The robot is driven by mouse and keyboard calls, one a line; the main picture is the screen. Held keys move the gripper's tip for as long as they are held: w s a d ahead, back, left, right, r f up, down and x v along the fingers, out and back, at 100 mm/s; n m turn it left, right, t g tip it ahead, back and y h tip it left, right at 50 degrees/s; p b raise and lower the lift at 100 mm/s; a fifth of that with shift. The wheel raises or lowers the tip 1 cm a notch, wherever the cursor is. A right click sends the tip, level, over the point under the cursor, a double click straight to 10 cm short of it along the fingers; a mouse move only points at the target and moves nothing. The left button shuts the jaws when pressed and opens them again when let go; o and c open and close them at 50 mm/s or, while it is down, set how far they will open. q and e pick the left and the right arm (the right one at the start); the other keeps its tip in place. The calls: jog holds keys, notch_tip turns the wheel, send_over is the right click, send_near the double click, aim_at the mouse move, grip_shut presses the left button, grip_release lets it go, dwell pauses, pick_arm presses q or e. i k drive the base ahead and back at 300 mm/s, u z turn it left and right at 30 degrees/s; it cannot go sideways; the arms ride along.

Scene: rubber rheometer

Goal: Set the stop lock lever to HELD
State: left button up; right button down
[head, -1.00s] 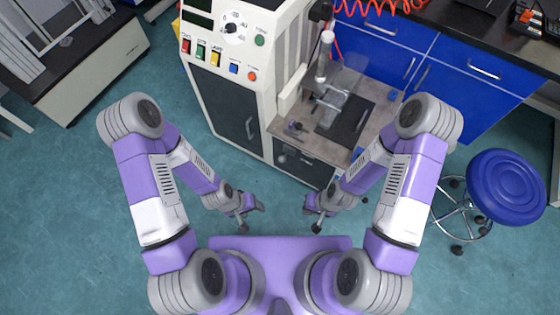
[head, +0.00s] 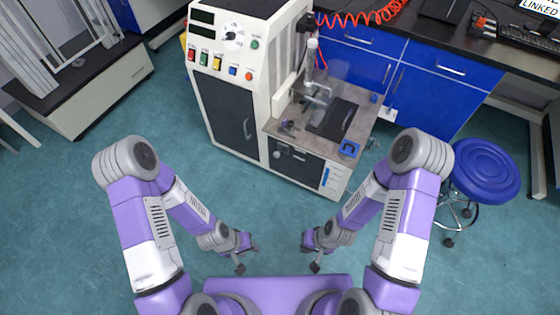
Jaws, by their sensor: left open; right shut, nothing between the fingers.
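The rheometer (head: 259,88) is a white cabinet with a worktop (head: 350,132) on its right side. I cannot make out for certain which part is the stop lock lever, nor its setting. A small dark fitting (head: 288,127) stands at the worktop's left front. A pale knob (head: 277,154) sits on the dark front panel below it. My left gripper (head: 248,258) is open and empty, low in front of my body. My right gripper (head: 310,257) is shut and empty, to its right. Both are well apart from the machine.
Coloured switches and a dial (head: 233,40) are on the cabinet's upper panel. A blue piece (head: 349,149) is at the worktop's front right corner. Blue drawers (head: 445,100) stand behind, and a blue stool (head: 484,170) stands right. The floor before the machine is clear.

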aim_at(276, 155)
jog(key=z, duration=0.2)
jog(key=i, duration=1.35)
jog(key=u, duration=0.4)
